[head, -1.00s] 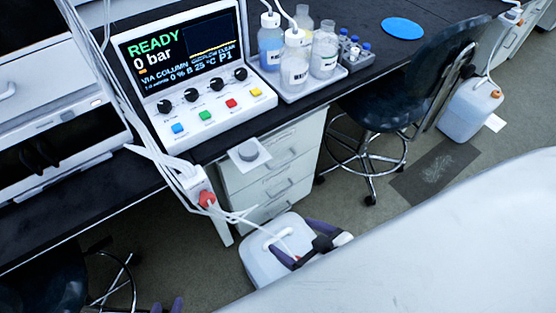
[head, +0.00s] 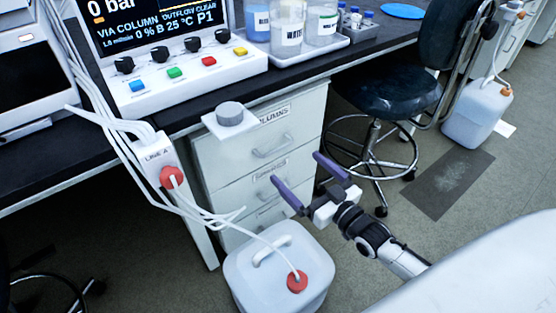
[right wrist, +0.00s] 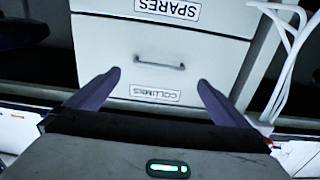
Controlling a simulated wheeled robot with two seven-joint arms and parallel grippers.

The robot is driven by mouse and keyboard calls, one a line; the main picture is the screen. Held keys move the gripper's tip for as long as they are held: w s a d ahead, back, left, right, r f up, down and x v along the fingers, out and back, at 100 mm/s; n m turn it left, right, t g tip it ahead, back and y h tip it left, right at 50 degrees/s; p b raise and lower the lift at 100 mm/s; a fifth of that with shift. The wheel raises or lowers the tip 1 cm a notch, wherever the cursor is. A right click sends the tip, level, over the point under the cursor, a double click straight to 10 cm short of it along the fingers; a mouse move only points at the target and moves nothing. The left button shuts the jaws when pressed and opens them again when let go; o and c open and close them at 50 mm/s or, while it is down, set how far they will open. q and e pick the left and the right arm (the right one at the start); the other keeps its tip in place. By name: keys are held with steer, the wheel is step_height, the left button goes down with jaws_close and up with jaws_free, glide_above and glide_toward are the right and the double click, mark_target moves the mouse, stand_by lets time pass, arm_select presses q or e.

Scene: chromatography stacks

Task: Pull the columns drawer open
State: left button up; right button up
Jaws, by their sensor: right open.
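The columns drawer (head: 245,152) is the top drawer of the white cabinet under the bench, marked COLUMNS. It looks shut. Its bar handle (head: 272,150) is on its front. In the right wrist view the drawer front (right wrist: 115,45) fills the middle, with its label upside down and its handle (right wrist: 160,66) between the finger lines. My right gripper (head: 297,168) is open and empty, its purple fingers pointing at the cabinet, apart from the handle. It also shows in the right wrist view (right wrist: 159,77). My left gripper is out of view.
A white jug with a red cap (head: 278,270) stands on the floor before the cabinet. White tubes hang from a box with a red knob (head: 172,177), left of the drawers. A grey knob on a plate (head: 230,115) juts above the drawer. A stool (head: 385,93) stands right.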

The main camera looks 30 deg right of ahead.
mark_target(279, 150)
arm_select(q)
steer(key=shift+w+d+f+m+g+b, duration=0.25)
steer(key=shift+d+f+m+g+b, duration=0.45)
steer(key=shift+b, duration=0.85)
arm_select(e)
steer(key=shift+w+a, duration=0.2)
steer(key=shift+w, duration=1.5)
steer(key=shift+w+a, duration=0.25)
steer(key=shift+w, duration=1.45)
steer(key=shift+w+a, duration=0.2)
steer(key=shift+w, duration=1.5)
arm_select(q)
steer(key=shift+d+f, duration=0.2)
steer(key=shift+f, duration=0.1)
